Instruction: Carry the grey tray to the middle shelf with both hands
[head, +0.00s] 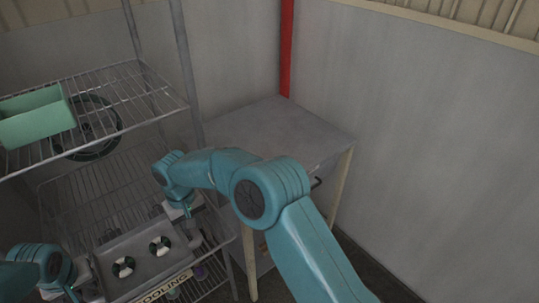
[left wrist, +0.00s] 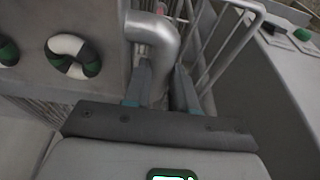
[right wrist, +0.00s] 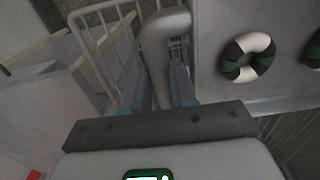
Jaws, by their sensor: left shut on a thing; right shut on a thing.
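The grey tray (head: 143,274) is at the lower left of the head view, at the wire rack. Rings in white and dark green lie in it, one at left (head: 123,266) and one at right (head: 160,245). My left gripper (head: 78,290) is shut on the tray's left handle, a bent silver bar (left wrist: 160,45). My right gripper (head: 187,210) is shut on the other handle (right wrist: 165,42). The middle shelf (head: 95,190) shows as wire grid behind the tray. I cannot tell whether the tray touches the shelf.
A COOLING label (head: 163,287) is at the tray's front. The upper wire shelf (head: 150,85) holds a green bin (head: 35,117); a dark wheel-like ring (head: 95,128) shows through its wires. A grey-topped cabinet (head: 280,130) stands right of the rack. Small coloured items (head: 201,272) show below.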

